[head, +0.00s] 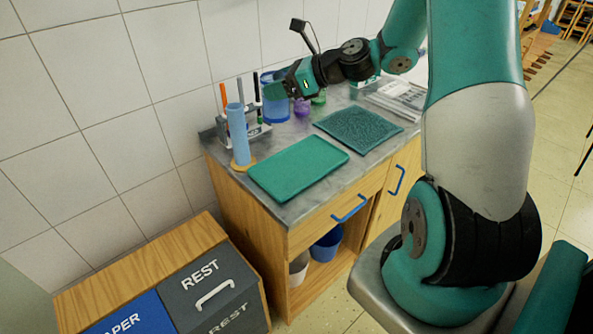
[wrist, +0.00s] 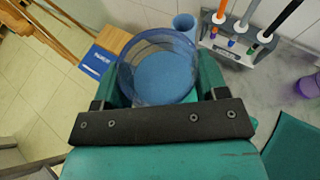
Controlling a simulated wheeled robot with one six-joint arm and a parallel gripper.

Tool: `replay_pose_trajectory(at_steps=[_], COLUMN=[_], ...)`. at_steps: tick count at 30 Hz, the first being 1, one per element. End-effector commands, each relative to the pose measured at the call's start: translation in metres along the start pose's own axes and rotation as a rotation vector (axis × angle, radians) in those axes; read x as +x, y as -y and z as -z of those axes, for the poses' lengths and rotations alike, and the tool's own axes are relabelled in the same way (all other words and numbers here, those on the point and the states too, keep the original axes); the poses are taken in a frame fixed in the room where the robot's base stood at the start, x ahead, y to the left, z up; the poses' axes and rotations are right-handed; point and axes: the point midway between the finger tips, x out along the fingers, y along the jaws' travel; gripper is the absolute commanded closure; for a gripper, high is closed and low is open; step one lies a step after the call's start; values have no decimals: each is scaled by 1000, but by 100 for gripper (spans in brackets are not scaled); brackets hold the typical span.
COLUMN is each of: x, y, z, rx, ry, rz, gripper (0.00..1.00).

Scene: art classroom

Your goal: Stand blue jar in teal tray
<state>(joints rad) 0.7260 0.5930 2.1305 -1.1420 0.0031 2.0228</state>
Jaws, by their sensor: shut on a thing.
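The blue jar (head: 275,105) is see-through and upright, at the back of the counter near the wall in the head view. My gripper (head: 279,89) is shut on it near its top. In the wrist view the jar (wrist: 158,72) shows its open round rim between the fingers of my gripper (wrist: 158,88). I cannot tell how far its base is from the counter. The teal tray (head: 298,168) is flat and empty, at the front left of the counter, apart from the jar.
A rack of markers (head: 256,129) and a tall blue cylinder (head: 238,135) on a wooden base stand left of the jar. A purple jar (head: 301,107) stands to its right. A dark teal textured mat (head: 358,127) lies right of the tray. Bins (head: 205,285) stand below left.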

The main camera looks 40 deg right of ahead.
Motion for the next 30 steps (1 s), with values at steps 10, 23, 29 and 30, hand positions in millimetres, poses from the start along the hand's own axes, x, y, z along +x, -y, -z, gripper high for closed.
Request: replay_pose_trajectory(at_steps=[10,23,29,30], x=[32,60,71,72], y=[0,0,0,0], z=[81,147,174,177], rx=[12,4,5,3], ry=[-1,1,0,0], rz=[0,2,2,3], gripper=[57,57,57,57])
